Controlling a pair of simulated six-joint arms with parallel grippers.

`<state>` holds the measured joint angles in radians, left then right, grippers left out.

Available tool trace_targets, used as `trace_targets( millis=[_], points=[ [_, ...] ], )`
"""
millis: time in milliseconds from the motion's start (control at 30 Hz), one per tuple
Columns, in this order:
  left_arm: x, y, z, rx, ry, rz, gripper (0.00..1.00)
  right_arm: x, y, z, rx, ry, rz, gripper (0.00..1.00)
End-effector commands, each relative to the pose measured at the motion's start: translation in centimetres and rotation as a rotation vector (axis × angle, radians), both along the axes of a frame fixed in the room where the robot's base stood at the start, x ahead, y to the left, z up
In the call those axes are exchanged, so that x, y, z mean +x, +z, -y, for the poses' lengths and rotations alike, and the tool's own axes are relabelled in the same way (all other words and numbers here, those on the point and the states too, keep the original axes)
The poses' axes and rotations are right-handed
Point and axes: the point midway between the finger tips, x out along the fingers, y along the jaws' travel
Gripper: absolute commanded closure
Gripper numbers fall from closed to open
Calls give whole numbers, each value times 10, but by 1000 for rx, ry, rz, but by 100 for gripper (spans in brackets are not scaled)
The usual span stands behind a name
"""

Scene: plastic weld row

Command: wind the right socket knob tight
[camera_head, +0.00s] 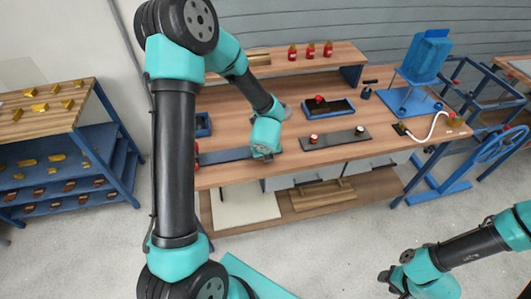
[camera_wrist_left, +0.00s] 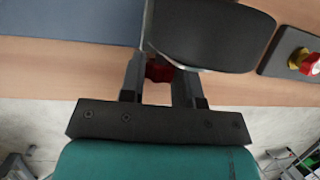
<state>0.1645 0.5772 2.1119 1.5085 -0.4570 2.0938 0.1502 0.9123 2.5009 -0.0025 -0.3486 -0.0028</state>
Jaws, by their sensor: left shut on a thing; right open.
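My left gripper (camera_head: 264,154) is at the bench's front edge, by the right end of the left blue-grey plate (camera_head: 226,155). In the left wrist view my left gripper (camera_wrist_left: 158,82) has its fingers closed around a red knob (camera_wrist_left: 158,70), which appears to be the right socket knob. Only a small part of the knob shows, and in the head view the gripper hides it. A large dark rounded shape (camera_wrist_left: 210,32) covers the area above the fingers; I cannot tell what it is. My right gripper (camera_head: 393,283) is open and empty, low at the bottom right, away from the bench.
A second plate (camera_head: 336,140) to the right bears two knobs; the nearer red one (camera_head: 313,138) also shows in the left wrist view (camera_wrist_left: 304,62). A dark tray (camera_head: 337,107) and a blue stand (camera_head: 410,100) lie behind. A shelf rack (camera_head: 60,128) stands left. The floor before the bench is clear.

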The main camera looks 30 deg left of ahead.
Motion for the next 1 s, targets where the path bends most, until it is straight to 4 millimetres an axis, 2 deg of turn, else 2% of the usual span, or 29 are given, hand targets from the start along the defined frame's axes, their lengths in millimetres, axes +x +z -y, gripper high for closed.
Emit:
trace_targets(
  millis=[600, 1000],
  points=[
    [4, -1, 4, 260, -2, -255, 93, 0, 0, 0, 0, 0, 0, 57],
    [5, -1, 5, 330, -1, -322, 93, 0, 0, 0, 0, 0, 0, 57]
  ],
)
